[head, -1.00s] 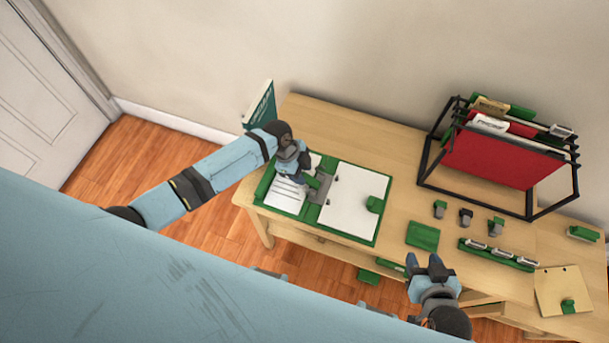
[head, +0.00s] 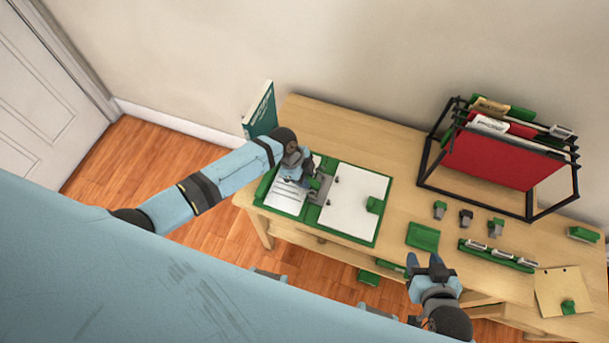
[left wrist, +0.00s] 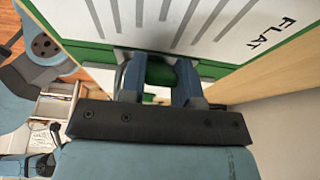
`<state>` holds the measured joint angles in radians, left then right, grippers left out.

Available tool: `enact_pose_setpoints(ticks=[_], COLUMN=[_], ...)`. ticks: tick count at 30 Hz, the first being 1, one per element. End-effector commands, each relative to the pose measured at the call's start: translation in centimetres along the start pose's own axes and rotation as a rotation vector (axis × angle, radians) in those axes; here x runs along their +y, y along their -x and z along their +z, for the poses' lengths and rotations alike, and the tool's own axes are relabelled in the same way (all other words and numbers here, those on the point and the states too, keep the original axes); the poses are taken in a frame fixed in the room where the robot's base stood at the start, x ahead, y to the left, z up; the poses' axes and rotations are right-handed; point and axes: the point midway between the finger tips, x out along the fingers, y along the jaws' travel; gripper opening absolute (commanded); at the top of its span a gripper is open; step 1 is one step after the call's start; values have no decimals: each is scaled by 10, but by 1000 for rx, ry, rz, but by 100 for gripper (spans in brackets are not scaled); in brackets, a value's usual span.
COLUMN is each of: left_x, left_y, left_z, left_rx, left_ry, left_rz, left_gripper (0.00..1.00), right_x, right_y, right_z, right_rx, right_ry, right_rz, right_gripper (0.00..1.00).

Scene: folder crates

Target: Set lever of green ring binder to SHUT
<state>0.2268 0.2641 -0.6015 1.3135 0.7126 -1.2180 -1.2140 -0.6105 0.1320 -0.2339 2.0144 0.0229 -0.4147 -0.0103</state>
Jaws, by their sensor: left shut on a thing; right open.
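The green ring binder (head: 312,213) lies open on the table, with a lined white sheet (head: 284,196) on its left side and a blank white sheet (head: 350,203) on its right. My left gripper (head: 307,183) is at the grey ring mechanism (head: 323,187) near the spine. In the left wrist view its two blue fingers (left wrist: 160,78) are shut on a small green part, which looks like the lever tip; the fingers hide much of it. The lever's exact position cannot be told. My right gripper (head: 424,262) is open and empty at the table's front edge.
A green block (head: 375,205) sits on the right sheet. A black rack (head: 424,163) with folders stands at the back right. Small clips (head: 466,217), a green pad (head: 422,236) and a green strip (head: 498,256) lie right of the binder. A green book (head: 261,112) stands behind the left arm.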

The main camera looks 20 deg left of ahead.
Motion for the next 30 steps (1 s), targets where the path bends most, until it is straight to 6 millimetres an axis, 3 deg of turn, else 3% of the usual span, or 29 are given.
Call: enact_pose_setpoints(ticks=[14, 30], left_x=[-1, 0], left_y=[15, 10], left_z=[-20, -48], left_rx=[-288, -760], left_ry=[-3, -2], left_rz=[1, 0], left_gripper=[0, 0], right_x=[-1, -2], right_y=[27, 45], right_z=[-35, -60], right_rx=[15, 10], right_ry=[24, 26], right_rz=[2, 2], right_gripper=[46, 46])
